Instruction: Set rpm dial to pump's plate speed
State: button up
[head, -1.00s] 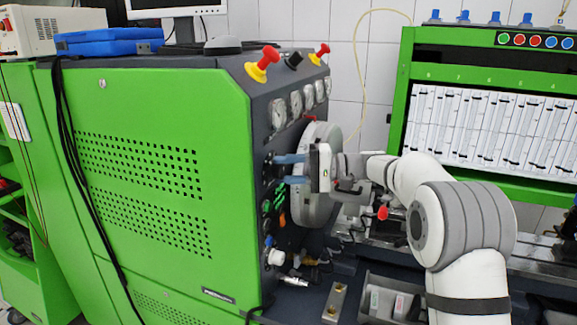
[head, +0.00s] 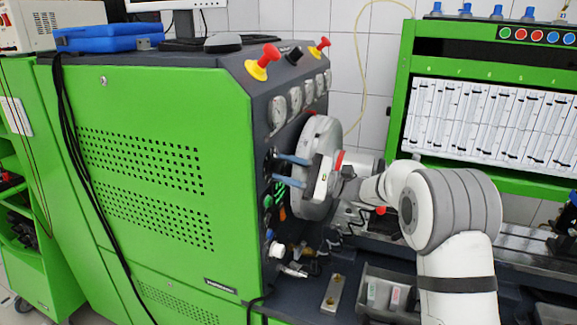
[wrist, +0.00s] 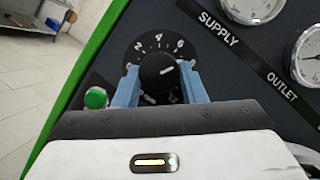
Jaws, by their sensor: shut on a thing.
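The black rpm dial (wrist: 156,70) is on the dark slanted panel in the wrist view, with a white number scale (wrist: 158,41) around its upper side. Its white pointer mark points right and slightly up; the 2, 4 and 6 are readable, while lower markings are partly hidden. My gripper (wrist: 159,86) is shut on the dial, with one blue finger on each side. In the head view my gripper (head: 273,166) reaches the green bench's dark panel, tilted, and the dial is mostly hidden there. I see no readable pump plate.
A green button (wrist: 96,98) sits left of the dial. Gauges (head: 278,114) line the panel above my gripper. A large grey disc (head: 322,130) stands close behind my gripper. A tray (head: 378,300) lies below my arm.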

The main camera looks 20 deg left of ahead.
jog(key=shift+s+m+t+y+p, duration=0.1)
jog(key=shift+m+t+y+p, duration=0.45)
jog(key=shift+m, duration=0.85)
jog(key=o, duration=1)
jog(key=shift+f+b, duration=0.1)
jog(key=shift+b, duration=0.2)
jog(key=d+b, duration=0.1)
jog(key=d, duration=0.4)
jog(key=w+d+b, duration=0.1)
jog(key=d, duration=0.3)
jog(key=w+d+f+b, duration=0.1)
jog(key=d, duration=0.4)
jog(key=shift+d, duration=0.3)
